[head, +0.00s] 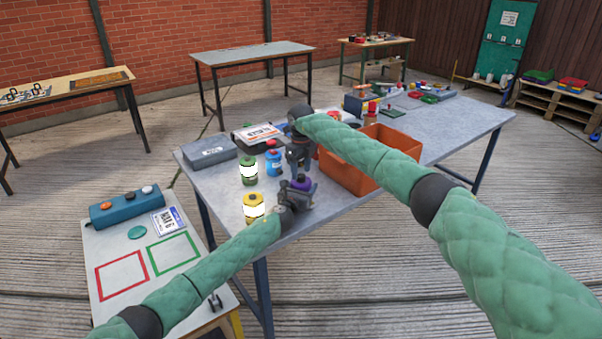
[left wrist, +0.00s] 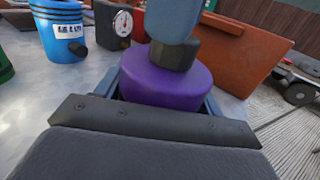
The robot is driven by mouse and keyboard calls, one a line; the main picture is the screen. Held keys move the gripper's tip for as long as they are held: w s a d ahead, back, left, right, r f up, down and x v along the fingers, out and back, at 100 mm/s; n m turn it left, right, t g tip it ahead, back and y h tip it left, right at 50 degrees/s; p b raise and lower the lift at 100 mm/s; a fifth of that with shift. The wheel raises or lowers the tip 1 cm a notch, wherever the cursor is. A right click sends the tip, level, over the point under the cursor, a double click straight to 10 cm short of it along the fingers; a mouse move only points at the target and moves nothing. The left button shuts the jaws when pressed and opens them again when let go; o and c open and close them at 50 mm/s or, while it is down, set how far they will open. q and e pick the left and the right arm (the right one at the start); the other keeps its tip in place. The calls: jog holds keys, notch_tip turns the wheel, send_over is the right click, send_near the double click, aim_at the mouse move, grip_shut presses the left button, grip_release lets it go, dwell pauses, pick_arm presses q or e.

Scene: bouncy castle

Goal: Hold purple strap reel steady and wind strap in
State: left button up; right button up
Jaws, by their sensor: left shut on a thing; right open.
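The purple strap reel (head: 302,184) sits at the near edge of the grey table. My left gripper (head: 299,190) is shut on it from the near left. In the left wrist view the reel (left wrist: 165,82) is between my left fingers, its lower part hidden by the gripper. A blue-grey and dark grey piece stands over the reel's top there; I cannot tell whether it is a handle or part of my right gripper. My right gripper (head: 300,163) is open and points down just behind and above the reel. No loose strap can be made out.
An orange crate (head: 345,181) stands right of the reel. Yellow (head: 254,200), green (head: 249,163) and blue (head: 273,167) canisters stand left and behind. A gauge device (left wrist: 121,24) is behind the reel. A low table (head: 127,245) with red and green squares is at left.

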jog(key=shift+f, duration=0.8)
jog(key=c, duration=1)
